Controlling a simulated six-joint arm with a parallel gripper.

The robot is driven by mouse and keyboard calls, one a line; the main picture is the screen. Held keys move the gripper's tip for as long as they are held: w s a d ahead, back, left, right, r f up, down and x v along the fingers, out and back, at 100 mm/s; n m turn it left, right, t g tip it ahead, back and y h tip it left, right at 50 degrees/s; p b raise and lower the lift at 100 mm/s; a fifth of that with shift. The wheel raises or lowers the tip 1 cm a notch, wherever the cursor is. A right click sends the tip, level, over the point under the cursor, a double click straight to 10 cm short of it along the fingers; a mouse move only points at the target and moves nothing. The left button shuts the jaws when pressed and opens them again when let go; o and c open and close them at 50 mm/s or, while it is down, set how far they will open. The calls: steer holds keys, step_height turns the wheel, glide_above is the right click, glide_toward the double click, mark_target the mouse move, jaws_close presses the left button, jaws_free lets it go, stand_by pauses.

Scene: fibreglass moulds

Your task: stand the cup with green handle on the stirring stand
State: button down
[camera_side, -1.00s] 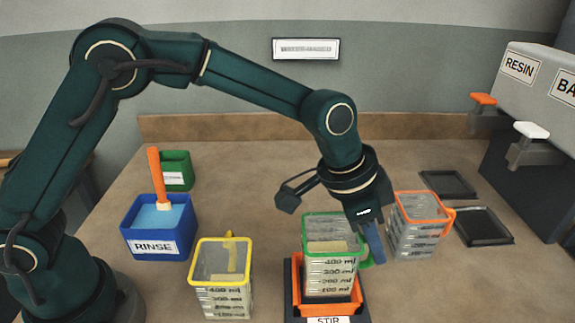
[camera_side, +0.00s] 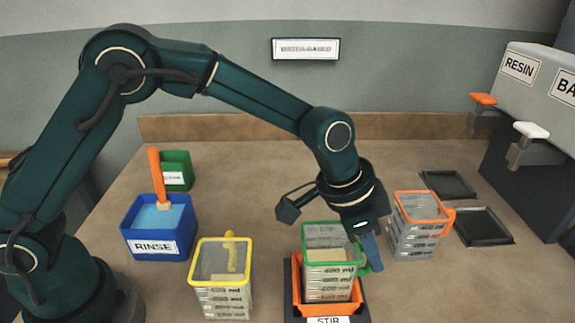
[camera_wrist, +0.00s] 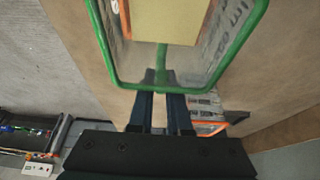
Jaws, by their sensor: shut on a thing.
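The cup with green handle (camera_side: 329,268) is a clear measuring cup with a green rim and something pale inside. In the side view it is upright within the orange tray of the stirring stand (camera_side: 296,300); I cannot tell whether its base touches the bottom. My gripper (camera_side: 371,258) is at the cup's right side, shut on its green handle, and partly hides it. In the wrist view the blue fingers (camera_wrist: 160,100) close on the handle below the green rim (camera_wrist: 190,85).
A yellow-rimmed cup (camera_side: 222,285) stands left of the stand, and an orange-rimmed cup (camera_side: 415,240) stands behind right. A blue RINSE tub (camera_side: 150,243) holds an orange-handled tool. Two black trays (camera_side: 482,226) lie at the right, by the resin dispenser (camera_side: 540,75).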

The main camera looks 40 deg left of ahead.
steer(key=shift+f, duration=0.2)
steer(key=c, duration=0.8)
jaws_free()
steer(key=v, duration=0.4)
steer(key=shift+a+r, duration=0.1)
steer(key=shift+r, duration=0.15)
steer(key=s+a+r+n+t, duration=0.3)
steer(key=s+a+r, duration=0.1)
steer(key=a+r, duration=0.75)
steer(key=s+a+f+n+y, duration=0.1)
steer(key=s+a+f+n, duration=0.1)
steer(key=s, duration=0.2)
steer(key=s+a+f+n+y, duration=0.1)
steer(key=s+a+f+n, duration=0.1)
steer(key=s, duration=0.3)
steer(key=s+a+f+n+y, duration=0.1)
steer(key=s+a+f+n, duration=0.1)
steer(key=s+a, duration=0.1)
steer(key=shift+s+a+g, duration=0.3)
steer(key=shift+s, duration=0.45)
